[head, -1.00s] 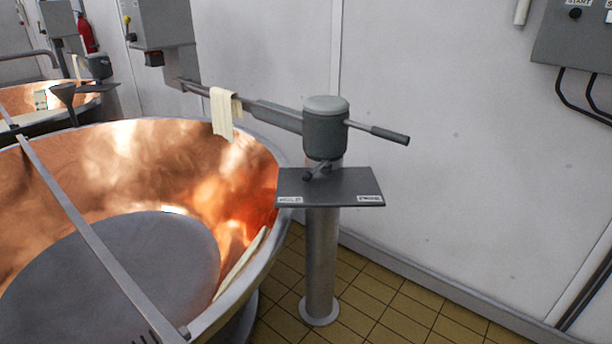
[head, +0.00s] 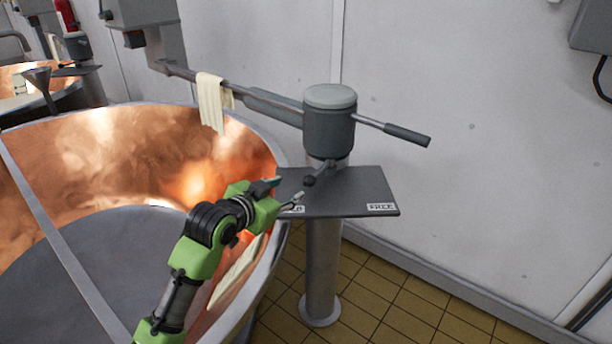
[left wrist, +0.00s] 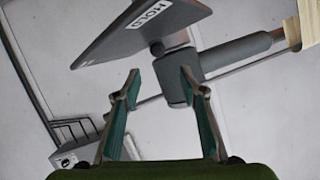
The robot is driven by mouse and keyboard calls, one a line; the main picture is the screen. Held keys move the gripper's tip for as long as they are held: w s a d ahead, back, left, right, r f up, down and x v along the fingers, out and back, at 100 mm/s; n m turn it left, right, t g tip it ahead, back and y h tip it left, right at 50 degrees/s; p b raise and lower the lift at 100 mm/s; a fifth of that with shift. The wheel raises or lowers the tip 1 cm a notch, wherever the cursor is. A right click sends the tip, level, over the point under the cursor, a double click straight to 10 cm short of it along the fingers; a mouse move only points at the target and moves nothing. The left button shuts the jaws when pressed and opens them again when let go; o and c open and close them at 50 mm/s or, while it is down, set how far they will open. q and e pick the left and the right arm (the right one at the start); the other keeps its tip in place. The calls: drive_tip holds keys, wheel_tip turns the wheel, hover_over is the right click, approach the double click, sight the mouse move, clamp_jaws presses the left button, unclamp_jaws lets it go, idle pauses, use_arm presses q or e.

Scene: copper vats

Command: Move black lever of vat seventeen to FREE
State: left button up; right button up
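The black lever (head: 318,173) sits under the grey cylindrical head (head: 329,130) of the post, its ball knob pointing left toward the HOLD side. Below it is a dark plate (head: 345,200) with a FREE label (head: 381,207) at right. The HOLD label at left is partly hidden by my gripper in the head view but clear in the left wrist view (left wrist: 149,15). My left gripper (head: 289,191) is open and empty at the plate's left edge, just left of the knob. The knob (left wrist: 157,47) shows beyond the open fingers. My right gripper is not in view.
The copper vat (head: 110,150) fills the left, its rim close below my left arm. A cloth (head: 212,103) hangs on the horizontal bar, whose handle (head: 407,135) sticks out right of the head. The space right of the plate is clear up to the wall.

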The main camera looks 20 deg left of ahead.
sight(307, 181)
use_arm(q)
drive_tip(key=x, duration=0.5)
drive_tip(key=shift+d, duration=0.3)
drive_tip(key=x, duration=0.6)
drive_tip(key=shift+w+f+p, duration=0.1)
drive_tip(key=shift+w+p, duration=0.1)
drive_tip(key=shift+p, duration=0.15)
drive_tip(key=shift+w+f, duration=0.3)
drive_tip(key=shift+w, duration=0.3)
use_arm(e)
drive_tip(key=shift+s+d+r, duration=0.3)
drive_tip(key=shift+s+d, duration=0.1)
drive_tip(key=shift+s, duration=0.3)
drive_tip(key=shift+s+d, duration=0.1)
use_arm(q)
clamp_jaws()
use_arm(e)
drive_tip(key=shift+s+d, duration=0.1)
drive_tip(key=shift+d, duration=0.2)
